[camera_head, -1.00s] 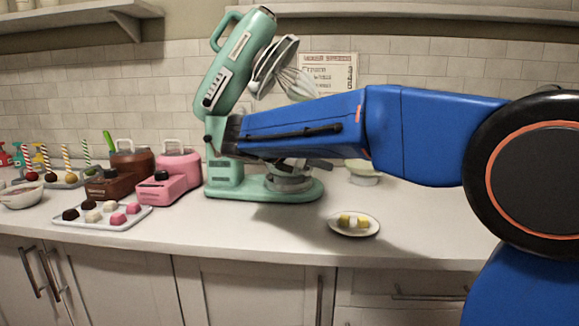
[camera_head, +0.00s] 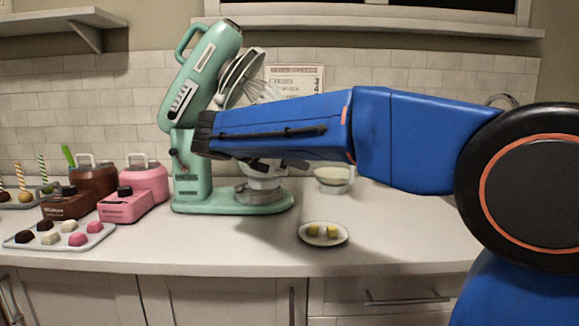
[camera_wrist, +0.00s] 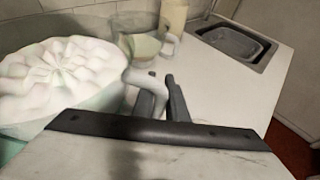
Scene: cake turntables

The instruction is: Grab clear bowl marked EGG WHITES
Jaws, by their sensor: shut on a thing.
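A clear, faintly green bowl (camera_wrist: 108,99) heaped with white fluffy stuff fills the left of the wrist view. Its pale curved handle (camera_wrist: 139,77) reaches right, between the two dark fingers of my gripper (camera_wrist: 161,88). My gripper is shut on this handle. No marking on the bowl can be read. In the head view my gripper (camera_head: 268,163) is partly hidden under my blue arm, in front of the green stand mixer (camera_head: 193,140). A whitish part of the bowl (camera_head: 266,173) shows just below it, over the mixer's base.
A second clear bowl with a handle (camera_head: 334,179) stands right of the mixer. A small plate (camera_head: 323,240) with yellow cubes lies in front. Pink (camera_head: 137,195) and brown (camera_head: 68,203) appliances and a sweets tray (camera_head: 63,246) are left. The right counter is largely clear.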

